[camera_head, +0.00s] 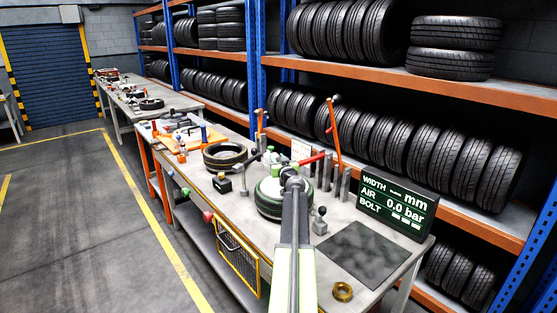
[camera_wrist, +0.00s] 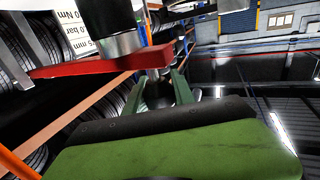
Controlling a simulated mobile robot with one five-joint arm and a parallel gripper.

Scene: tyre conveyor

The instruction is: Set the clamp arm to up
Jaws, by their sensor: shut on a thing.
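The clamp arm is a red bar (camera_head: 311,159) just beyond my gripper in the head view, roughly level and rising slightly to the right. In the wrist view the red bar (camera_wrist: 95,66) crosses the upper left, with a grey and black cylinder above it. My gripper (camera_wrist: 162,92) has its green fingers closed around a dark grey knob-like end beneath the bar's right end. In the head view my gripper (camera_head: 292,173) is over the tyre on the bench, and my arm hides part of this tyre and the grip.
The tyre (camera_head: 268,198) sits on the bench (camera_head: 285,236) under my arm. An orange lever (camera_head: 333,130) and grey posts (camera_head: 336,184) stand close behind, with a display (camera_head: 397,205) at right. A brass ring (camera_head: 342,291) lies near the front. The floor at left is clear.

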